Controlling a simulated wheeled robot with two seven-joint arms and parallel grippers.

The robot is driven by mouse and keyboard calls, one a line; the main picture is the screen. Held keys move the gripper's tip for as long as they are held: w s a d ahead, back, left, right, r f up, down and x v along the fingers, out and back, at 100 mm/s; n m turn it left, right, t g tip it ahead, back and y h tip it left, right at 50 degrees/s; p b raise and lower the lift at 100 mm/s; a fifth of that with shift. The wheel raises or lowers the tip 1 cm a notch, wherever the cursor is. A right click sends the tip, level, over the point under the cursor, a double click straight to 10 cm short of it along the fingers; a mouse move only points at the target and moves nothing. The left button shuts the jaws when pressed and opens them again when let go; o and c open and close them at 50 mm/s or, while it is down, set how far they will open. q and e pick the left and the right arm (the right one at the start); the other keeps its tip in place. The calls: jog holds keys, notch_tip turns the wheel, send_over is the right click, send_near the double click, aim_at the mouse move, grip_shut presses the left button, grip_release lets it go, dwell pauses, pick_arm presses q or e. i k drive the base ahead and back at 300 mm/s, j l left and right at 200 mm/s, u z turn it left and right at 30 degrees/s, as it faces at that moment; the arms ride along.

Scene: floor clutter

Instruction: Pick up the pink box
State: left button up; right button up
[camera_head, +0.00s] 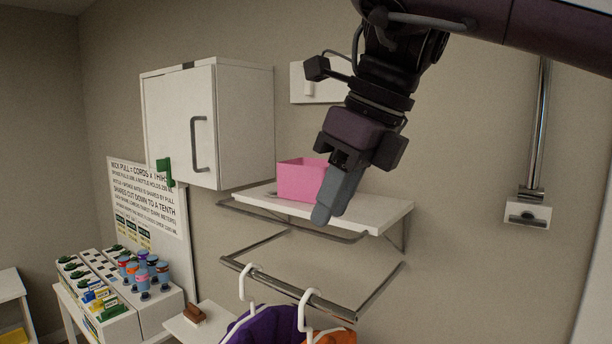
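The pink box (297,180) sits on a white wall shelf (375,210), to the right of a white cabinet. It looks open at the top. My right gripper (328,205) comes down from the upper right, and its grey fingers point down in front of the box's right side. The fingers overlap in this view, so their gap is hidden. They cover part of the box's right end. I cannot tell whether they touch the box. My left gripper is not in view.
A white cabinet (180,125) hangs left of the shelf. Metal rails run below it, with white hangers (248,285) holding purple and orange clothes. A side table (150,310) at lower left carries several small bottles. A metal pole (540,120) stands at right.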

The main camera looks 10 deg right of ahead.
aim_at(300, 178)
jog(key=i, duration=1.25)
